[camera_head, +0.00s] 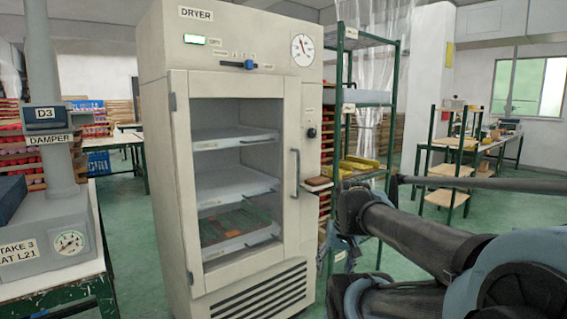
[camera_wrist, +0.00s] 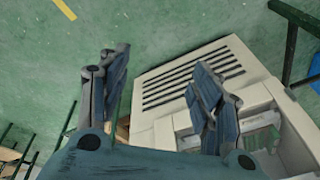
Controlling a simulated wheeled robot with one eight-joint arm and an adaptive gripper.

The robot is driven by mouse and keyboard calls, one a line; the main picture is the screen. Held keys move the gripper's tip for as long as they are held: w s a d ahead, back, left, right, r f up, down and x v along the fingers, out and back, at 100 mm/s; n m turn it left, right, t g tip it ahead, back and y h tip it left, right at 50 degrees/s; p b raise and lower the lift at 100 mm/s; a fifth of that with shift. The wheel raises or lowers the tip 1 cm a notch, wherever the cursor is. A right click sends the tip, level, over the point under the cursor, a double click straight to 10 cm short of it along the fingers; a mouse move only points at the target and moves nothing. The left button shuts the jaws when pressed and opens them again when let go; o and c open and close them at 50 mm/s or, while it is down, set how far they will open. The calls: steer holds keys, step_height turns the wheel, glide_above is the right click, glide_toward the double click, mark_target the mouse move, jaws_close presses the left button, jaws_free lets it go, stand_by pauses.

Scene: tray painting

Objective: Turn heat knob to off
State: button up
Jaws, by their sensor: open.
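The beige cabinet labelled DRYER (camera_head: 180,120) stands in the middle of the head view, its glass door closed. A small round black knob (camera_head: 311,132) sits on its right front strip, between small labels too small to read. I cannot make out the knob's setting. A blue-black slider lever (camera_head: 249,64) sits on the top panel beside small marks. My gripper (camera_wrist: 160,75) is open and empty in the wrist view, fingers wide apart. The dryer's lower vent grille (camera_wrist: 190,75) shows beyond the fingers. My gripper is apart from the knob, which does not show in the wrist view.
A round dial gauge (camera_head: 303,50) and a lit green display (camera_head: 195,39) are on the dryer's top panel. A vertical door handle (camera_head: 295,173) is left of the knob. A green-framed rack (camera_head: 337,110) stands close on the right. Green floor (camera_head: 140,210) is open at left.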

mark_target(314, 134)
steer(key=w+a+r+m+t+y, duration=0.2)
steer(key=w+r+m+y, duration=0.2)
steer(key=w+r+m, duration=0.5)
steer(key=w+a+r+m+t+y, duration=0.25)
steer(key=w+r, duration=0.55)
steer(key=w, duration=0.5)
steer(key=w+d+r+m+t+y, duration=0.2)
steer(key=w+d+r+m+t, duration=0.2)
steer(key=w+d+r+m, duration=0.5)
steer(key=w+d+r+m+t+y, duration=0.1)
steer(key=w+d+r+m+t, duration=0.3)
steer(key=w+d+r, duration=0.45)
steer(key=f+x, duration=0.1)
steer(key=x, duration=0.5)
steer(key=f+x, duration=0.1)
steer(key=x, duration=0.5)
steer(key=f+x, duration=0.1)
steer(key=x, duration=0.6)
steer(key=shift+a+f, duration=0.15)
steer(key=shift+a, duration=0.1)
steer(key=shift+c, duration=0.4)
steer(key=c, duration=1)
